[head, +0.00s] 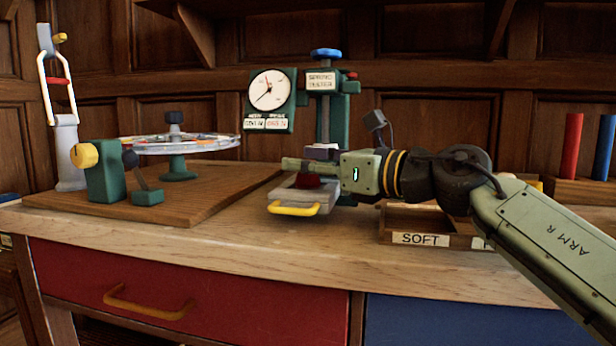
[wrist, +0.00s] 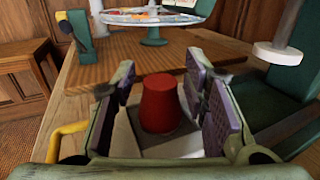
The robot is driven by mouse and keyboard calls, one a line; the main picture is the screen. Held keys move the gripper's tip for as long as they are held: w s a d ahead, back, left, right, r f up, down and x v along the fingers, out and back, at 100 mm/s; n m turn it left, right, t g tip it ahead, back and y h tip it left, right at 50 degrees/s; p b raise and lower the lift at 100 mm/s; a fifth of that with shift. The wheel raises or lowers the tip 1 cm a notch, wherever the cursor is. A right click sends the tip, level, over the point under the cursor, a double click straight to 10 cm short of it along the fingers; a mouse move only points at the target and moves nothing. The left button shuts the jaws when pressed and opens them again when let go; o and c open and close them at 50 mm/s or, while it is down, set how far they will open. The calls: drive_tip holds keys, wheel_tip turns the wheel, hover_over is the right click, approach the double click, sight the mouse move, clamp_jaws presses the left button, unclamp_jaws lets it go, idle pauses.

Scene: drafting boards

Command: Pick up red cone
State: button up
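The red cone (wrist: 160,104) stands upright with a flat top on a pale grey tray with a yellow handle (head: 296,208), at the front of the spring tester. In the head view only a dark red part of the cone (head: 307,181) shows below my gripper. My gripper (head: 296,166) reaches in from the right, low over the tray. In the wrist view my gripper (wrist: 162,92) is open, with its purple pads on either side of the cone. A gap shows at the left pad; whether the right pad touches cannot be told.
The green spring tester (head: 324,110) with its dial rises just behind. A wooden board (head: 220,200) with a round clear turntable (head: 180,144) is to the left. A wooden bin labelled SOFT (head: 420,238) is below my arm at right.

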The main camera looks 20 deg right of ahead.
clamp_jaws()
drive_tip(key=shift+r, duration=0.1)
idle(0.3)
